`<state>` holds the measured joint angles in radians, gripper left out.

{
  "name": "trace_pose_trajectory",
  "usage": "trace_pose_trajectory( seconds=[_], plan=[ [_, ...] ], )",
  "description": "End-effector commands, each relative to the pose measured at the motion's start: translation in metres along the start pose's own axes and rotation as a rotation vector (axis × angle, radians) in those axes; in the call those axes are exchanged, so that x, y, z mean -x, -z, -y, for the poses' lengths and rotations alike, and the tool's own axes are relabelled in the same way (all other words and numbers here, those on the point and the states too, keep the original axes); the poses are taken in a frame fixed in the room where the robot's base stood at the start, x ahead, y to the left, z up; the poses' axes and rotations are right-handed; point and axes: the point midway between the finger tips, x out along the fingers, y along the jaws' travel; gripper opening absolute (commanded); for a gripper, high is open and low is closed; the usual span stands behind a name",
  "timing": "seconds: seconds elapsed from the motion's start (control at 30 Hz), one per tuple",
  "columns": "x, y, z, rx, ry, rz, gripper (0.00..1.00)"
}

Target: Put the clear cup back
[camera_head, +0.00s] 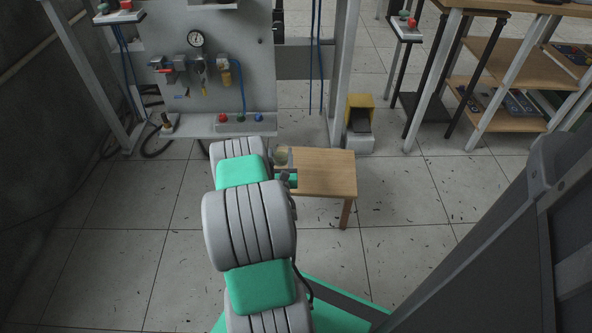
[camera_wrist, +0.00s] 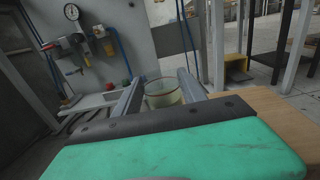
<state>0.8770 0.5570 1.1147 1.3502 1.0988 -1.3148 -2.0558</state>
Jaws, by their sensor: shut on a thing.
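The clear cup (camera_wrist: 162,93) shows in the wrist view as a see-through round vessel with a brownish rim. It sits between the two fingers of my gripper (camera_wrist: 160,90), which is shut on it. In the head view the cup (camera_head: 281,156) is small and partly hidden at my arm's end, over the left part of a small wooden table (camera_head: 325,172). I cannot tell whether the cup touches the table. On the grey panel (camera_head: 240,90) behind, a filter unit with a yellowish bowl (camera_head: 224,77) hangs right of a gauge (camera_head: 196,39).
A ledge with red, green and blue buttons (camera_head: 240,119) runs along the panel's foot. A yellow and grey pedal box (camera_head: 359,123) stands on the floor behind the table. Wooden shelves (camera_head: 505,60) stand at the right.

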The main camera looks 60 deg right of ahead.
Motion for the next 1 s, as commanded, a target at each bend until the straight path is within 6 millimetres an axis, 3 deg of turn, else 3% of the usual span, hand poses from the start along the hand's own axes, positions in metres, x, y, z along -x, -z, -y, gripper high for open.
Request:
trace_pose_trajectory(
  seconds=[0.1,0.4,0.7,0.87,1.0],
  plan=[
    [-0.01,0.015,0.019,0.0,0.001,-0.004,0.0],
    [-0.027,0.054,0.045,0.001,-0.002,-0.004,0.0],
    [-0.033,0.067,0.055,0.001,-0.003,-0.003,0.0],
    [-0.033,0.098,0.055,0.0,-0.004,-0.001,0.0],
    [-0.034,0.096,0.054,0.001,-0.004,0.0,0.0]
  ],
)
